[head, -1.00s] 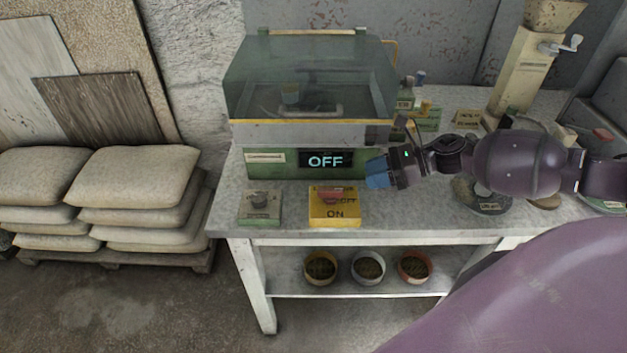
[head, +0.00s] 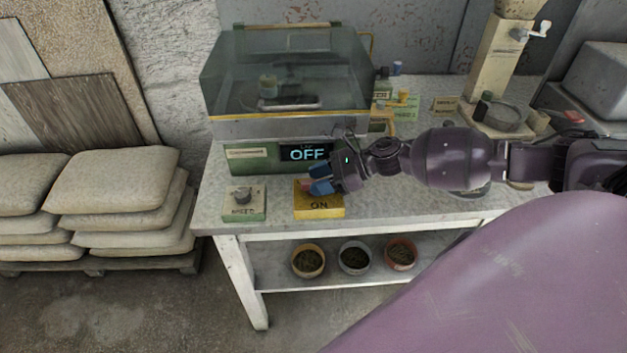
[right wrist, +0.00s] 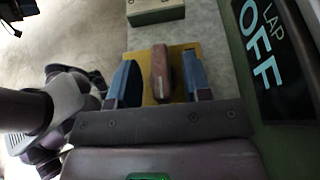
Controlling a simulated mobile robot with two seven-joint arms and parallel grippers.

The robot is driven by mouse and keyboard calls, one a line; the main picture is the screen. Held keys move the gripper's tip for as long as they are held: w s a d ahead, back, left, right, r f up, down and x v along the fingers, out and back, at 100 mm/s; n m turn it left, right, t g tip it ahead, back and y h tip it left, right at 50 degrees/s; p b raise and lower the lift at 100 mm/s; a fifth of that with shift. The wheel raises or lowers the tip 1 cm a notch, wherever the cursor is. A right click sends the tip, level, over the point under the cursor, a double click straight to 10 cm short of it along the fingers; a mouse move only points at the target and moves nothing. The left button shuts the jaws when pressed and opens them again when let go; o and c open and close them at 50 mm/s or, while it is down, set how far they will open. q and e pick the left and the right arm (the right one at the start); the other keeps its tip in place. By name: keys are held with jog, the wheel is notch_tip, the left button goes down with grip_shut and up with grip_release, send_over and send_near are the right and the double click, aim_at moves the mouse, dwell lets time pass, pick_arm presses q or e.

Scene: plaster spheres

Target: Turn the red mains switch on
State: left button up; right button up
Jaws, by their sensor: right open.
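The red mains switch (right wrist: 161,72) is a red rocker on a yellow box (head: 320,211) marked ON at its front edge. It also shows in the head view (head: 304,184), partly hidden by my right gripper. My right gripper (head: 318,182) is open over the yellow box. In the right wrist view its two blue fingers (right wrist: 160,82) stand on either side of the red switch, with a gap to each side visible. The machine's display (head: 305,153) behind reads OFF.
The glass-hooded machine (head: 290,85) stands directly behind. The white bench edge (head: 400,228) runs in front, with bowls (head: 354,257) on the shelf below. Stacked sacks (head: 115,185) lie to the left.

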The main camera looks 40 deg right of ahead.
jog(key=shift+w+a+f, duration=0.3)
jog(key=shift+w+a, duration=0.05)
jog(key=shift+a, duration=0.2)
jog(key=shift+c, duration=0.2)
grip_shut()
